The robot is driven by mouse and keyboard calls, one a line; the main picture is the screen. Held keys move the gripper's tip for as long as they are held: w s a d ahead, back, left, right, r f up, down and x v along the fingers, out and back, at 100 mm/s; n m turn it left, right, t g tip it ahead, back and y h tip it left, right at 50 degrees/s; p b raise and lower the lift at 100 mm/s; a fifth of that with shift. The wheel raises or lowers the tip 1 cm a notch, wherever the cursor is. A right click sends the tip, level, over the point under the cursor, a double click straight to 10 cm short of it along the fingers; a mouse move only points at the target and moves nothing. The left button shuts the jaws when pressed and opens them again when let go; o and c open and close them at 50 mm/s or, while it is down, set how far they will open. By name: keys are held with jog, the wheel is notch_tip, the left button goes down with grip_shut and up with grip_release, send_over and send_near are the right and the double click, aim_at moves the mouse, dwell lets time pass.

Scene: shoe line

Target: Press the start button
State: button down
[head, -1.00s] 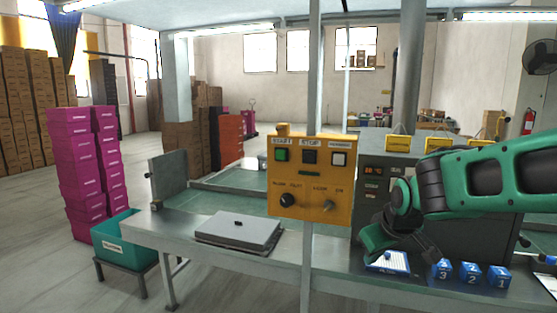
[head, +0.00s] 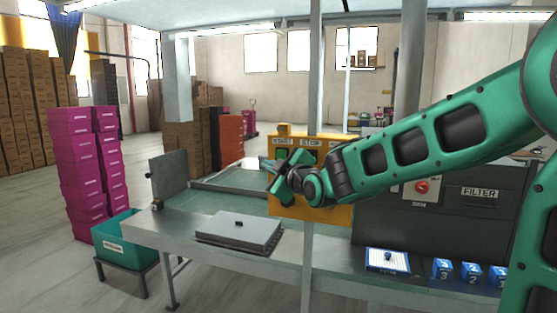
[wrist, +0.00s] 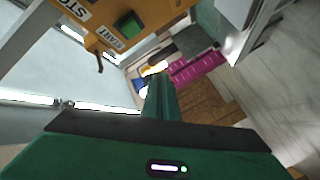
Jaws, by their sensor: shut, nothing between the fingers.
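The yellow control box (head: 340,215) is fixed to a grey post. My green gripper (head: 270,165) is in front of the box's left side. In the wrist view its shut fingers (wrist: 159,80) point up the picture, below and right of the button and apart from it in the picture, with nothing between them.
A metal bench (head: 180,228) runs below the box, with a grey flat case (head: 238,230) on it. A blue-and-white tray (head: 387,260) and several blue numbered blocks (head: 471,272) lie at the right. Magenta boxes (head: 75,165) are stacked at the left.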

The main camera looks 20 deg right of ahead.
aim_at(277, 156)
jog(key=w+d, duration=0.5)
jog(key=w, duration=0.2)
jog(key=shift+d, duration=0.15)
dwell(0.4)
jog(key=shift+w, duration=0.1)
dwell(1.9)
jog(key=shift+w+d, duration=0.15)
jog(key=shift+d, duration=0.1)
jog(key=shift+w+d, duration=0.35)
jog(key=shift+w, duration=0.1)
dwell(1.0)
jog(key=shift+s+a, duration=0.6)
jog(key=shift+s, duration=0.2)
